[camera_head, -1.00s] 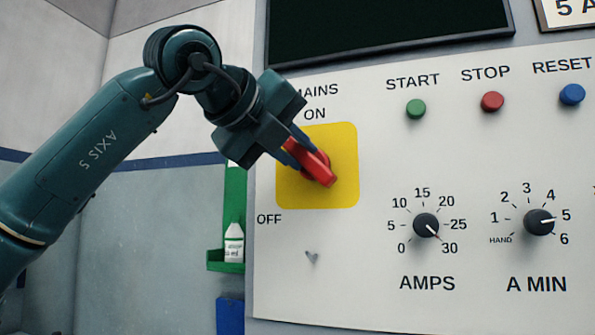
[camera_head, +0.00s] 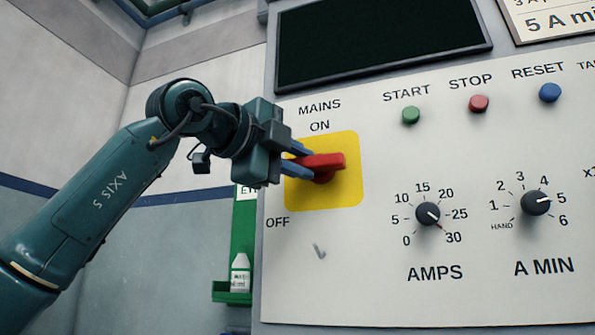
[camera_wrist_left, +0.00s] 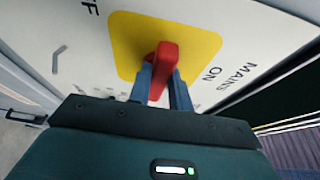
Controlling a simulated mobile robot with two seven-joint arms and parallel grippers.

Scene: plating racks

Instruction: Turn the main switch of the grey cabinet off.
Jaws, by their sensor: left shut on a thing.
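The red main switch handle (camera_head: 328,163) sits on a yellow plate (camera_head: 347,195) on the cabinet's pale front panel. ON is printed above the plate and OFF at its lower left. The handle lies close to level across the plate in the head view. My left gripper (camera_head: 301,160) reaches it from the left, its blue fingers shut on the handle. In the left wrist view the red handle (camera_wrist_left: 163,62) stands between the two fingers (camera_wrist_left: 162,84). My right gripper is in neither view.
Green, red and blue buttons (camera_head: 479,103) and the AMPS and A MIN knobs (camera_head: 428,214) are right of the switch. A dark screen (camera_head: 380,45) is above. A white bottle (camera_head: 240,272) stands in a green holder at the cabinet's left edge. A small hook (camera_head: 319,251) is below the plate.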

